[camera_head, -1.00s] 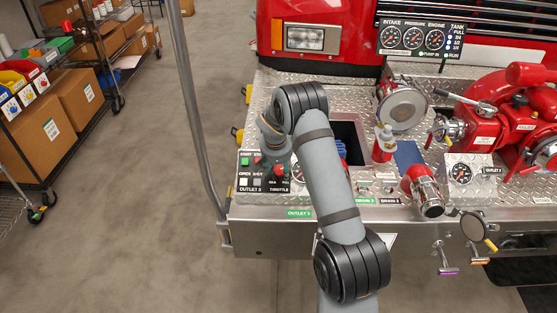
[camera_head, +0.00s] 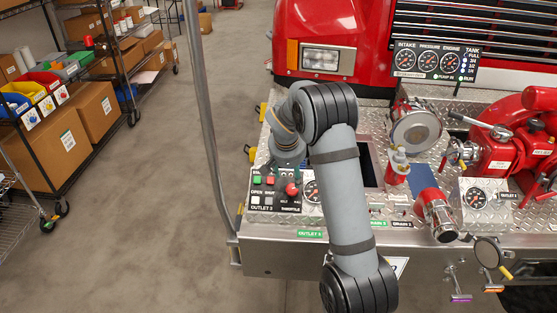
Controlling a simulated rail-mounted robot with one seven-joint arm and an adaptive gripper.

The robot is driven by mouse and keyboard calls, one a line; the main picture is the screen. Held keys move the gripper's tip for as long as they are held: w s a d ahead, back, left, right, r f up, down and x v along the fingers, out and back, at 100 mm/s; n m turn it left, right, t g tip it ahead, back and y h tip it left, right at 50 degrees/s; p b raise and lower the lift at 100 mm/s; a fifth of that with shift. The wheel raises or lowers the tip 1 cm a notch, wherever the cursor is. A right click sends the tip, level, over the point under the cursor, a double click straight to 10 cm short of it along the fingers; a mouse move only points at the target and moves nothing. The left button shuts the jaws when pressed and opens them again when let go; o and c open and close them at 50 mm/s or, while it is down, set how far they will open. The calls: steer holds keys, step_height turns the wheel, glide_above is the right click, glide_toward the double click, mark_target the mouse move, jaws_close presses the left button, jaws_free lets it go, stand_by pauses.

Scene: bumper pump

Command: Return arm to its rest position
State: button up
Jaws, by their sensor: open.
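My arm reaches up from the bottom of the head view, bends at a dark elbow joint and turns down at the left.
A dark square opening (camera_head: 370,165) lies right of my forearm. Beyond it stand a red-and-silver valve (camera_head: 397,168), a capped outlet (camera_head: 437,213) and a red pump (camera_head: 510,140). A grey pole (camera_head: 208,130) rises left of the bumper. Shelves with boxes (camera_head: 100,108) stand farther left, across clear floor.

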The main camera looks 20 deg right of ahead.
mark_target(292, 188)
steer(key=shift+f, duration=0.1)
steer(key=x, duration=1.1)
steer(key=shift+d+f, duration=0.1)
steer(key=shift+f, duration=0.1)
steer(key=shift+w+d+f+p, duration=0.1)
steer(key=shift+w+f+p, duration=0.05)
steer(key=shift+p, duration=0.65)
steer(key=shift+m, duration=0.4)
steer(key=shift+f, duration=0.15)
